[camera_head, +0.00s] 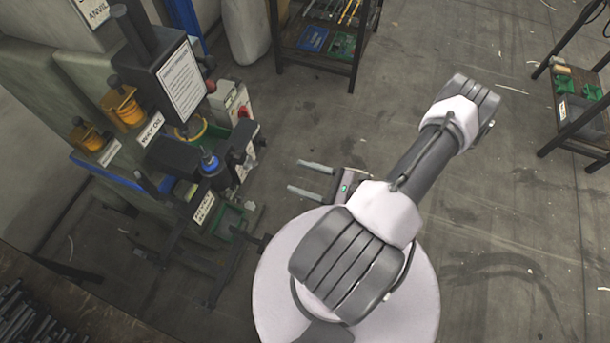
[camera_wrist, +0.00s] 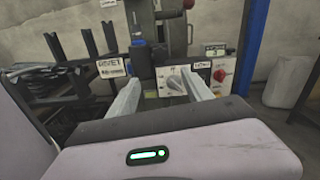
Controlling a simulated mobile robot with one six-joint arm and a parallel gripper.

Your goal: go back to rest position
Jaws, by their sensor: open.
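My arm is folded back over my round white base. In the wrist view my gripper (camera_wrist: 163,92) shows two parallel fingers with a gap between them. Behind them is the press front with a rotary knob (camera_wrist: 175,83), a red button (camera_wrist: 219,75) and a "RIVET" label (camera_wrist: 109,68). The fingers appear to hold nothing.
A shelf (camera_head: 318,62) with blue and green trays stands at the top. Another shelf (camera_head: 590,125) stands at the right. A white sack-like object (camera_head: 246,30) is beside the press. Dark rods (camera_head: 30,318) lie at the lower left.

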